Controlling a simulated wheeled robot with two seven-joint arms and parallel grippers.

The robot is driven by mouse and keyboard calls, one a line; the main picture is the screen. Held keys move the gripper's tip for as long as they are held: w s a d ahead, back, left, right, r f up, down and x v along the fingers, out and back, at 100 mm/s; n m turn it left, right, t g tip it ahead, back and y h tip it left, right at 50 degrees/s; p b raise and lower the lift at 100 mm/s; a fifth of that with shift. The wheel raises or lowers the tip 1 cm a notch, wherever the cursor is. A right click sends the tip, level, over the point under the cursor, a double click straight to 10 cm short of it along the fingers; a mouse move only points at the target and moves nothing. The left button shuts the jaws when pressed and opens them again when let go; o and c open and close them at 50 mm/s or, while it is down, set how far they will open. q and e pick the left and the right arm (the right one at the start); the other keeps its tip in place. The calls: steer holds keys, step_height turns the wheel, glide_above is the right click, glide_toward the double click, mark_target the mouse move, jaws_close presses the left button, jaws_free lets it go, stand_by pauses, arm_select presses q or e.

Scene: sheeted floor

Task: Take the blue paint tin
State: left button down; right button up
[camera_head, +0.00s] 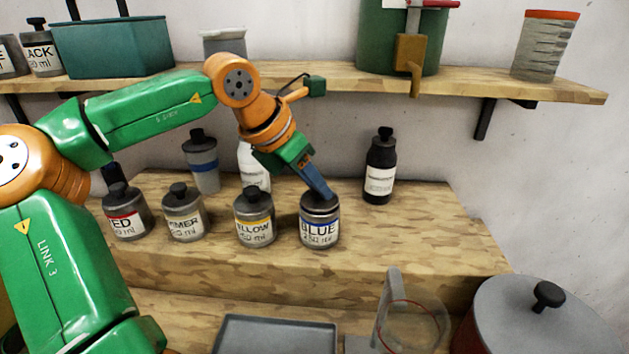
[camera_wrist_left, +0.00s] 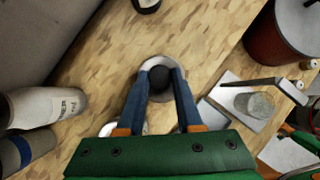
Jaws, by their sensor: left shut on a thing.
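The blue paint tin (camera_head: 320,228), grey with a blue band and a "BLUE" label, stands upright on the raised wooden step, at the right end of a row of tins. My left gripper (camera_head: 328,194) reaches down from above and is shut on its top. In the left wrist view the gripper's blue fingers (camera_wrist_left: 159,84) sit on either side of the tin's dark knob, with the tin's rim (camera_wrist_left: 148,64) showing around it. The tin appears to rest on the step. My right gripper does not clearly show.
A black bottle (camera_head: 380,172) stands behind right. A shelf (camera_head: 470,86) runs above. Below are a grey tray (camera_head: 275,338), a clear jug (camera_head: 408,325) and a lidded pot (camera_head: 530,318).

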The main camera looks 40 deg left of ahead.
stand_by(0.4)
arm_select(q)
steer(key=shift+c, duration=2.4)
jaws_free()
steer(key=shift+o, duration=0.2)
steer(key=o, duration=0.4)
steer(key=shift+o, duration=0.2)
step_height(320, 180, up, 7)
steer(key=p, duration=0.6)
steer(key=shift+r+p, duration=0.1)
steer(key=shift+p, duration=0.3)
jaws_close()
steer(key=shift+f, duration=0.2)
